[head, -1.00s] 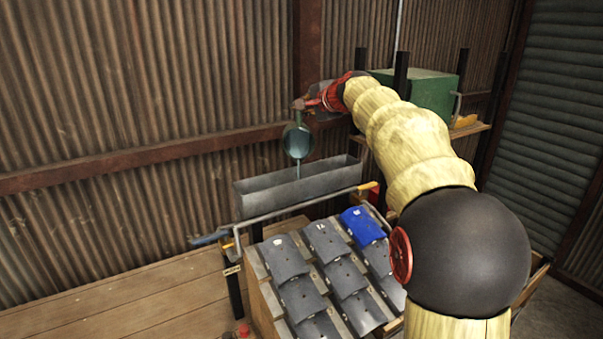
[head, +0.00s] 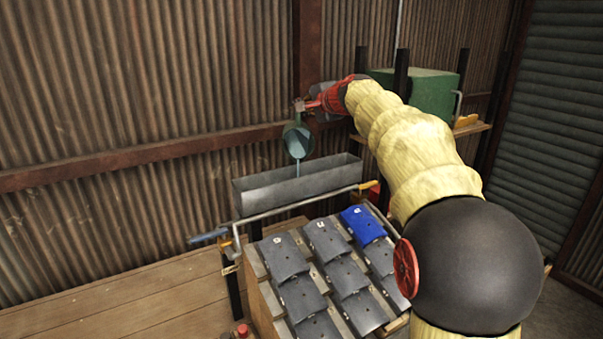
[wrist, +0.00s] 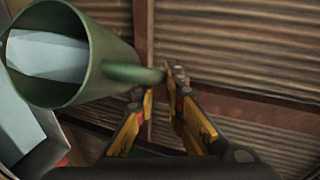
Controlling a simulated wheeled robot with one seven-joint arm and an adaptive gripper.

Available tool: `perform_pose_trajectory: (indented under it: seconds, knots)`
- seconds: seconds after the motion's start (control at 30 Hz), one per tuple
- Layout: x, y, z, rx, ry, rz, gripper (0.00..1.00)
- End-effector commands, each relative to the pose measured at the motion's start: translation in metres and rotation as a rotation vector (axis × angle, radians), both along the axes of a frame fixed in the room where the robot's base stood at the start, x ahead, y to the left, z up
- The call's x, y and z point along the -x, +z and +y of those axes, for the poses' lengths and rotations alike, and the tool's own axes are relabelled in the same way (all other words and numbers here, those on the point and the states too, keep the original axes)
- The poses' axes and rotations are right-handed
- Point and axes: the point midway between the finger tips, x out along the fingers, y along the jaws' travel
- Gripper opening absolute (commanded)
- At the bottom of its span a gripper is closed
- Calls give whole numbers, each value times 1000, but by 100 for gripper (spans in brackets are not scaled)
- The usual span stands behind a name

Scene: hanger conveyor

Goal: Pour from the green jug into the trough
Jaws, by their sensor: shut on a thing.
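The green jug (head: 290,131) is tipped over the grey metal trough (head: 270,196), its mouth facing down and toward the camera. A pale blue stream (head: 297,168) runs from its lip down into the trough. My gripper (head: 306,104) is shut on the jug's handle, above the trough. In the wrist view the jug (wrist: 108,62) is at upper left with pale blue liquid (wrist: 48,55) inside, and the gripper fingers (wrist: 160,92) close at the end of its handle (wrist: 135,74). The liquid level inside the trough is hidden by its front wall.
A metal rail (head: 290,207) with a blue end runs in front of the trough. A sloped rack of grey tiles (head: 302,297) and a blue tile (head: 362,223) stands nearer. A green box (head: 425,90) sits on a shelf at right. Corrugated walls (head: 150,70) close in behind.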

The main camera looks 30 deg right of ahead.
Motion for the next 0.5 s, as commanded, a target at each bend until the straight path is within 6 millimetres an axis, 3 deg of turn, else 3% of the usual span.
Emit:
perform_pose_trajectory:
  seconds: [0.5]
  knots:
    - [5, -2, 2, 17, -2, -34, 0]
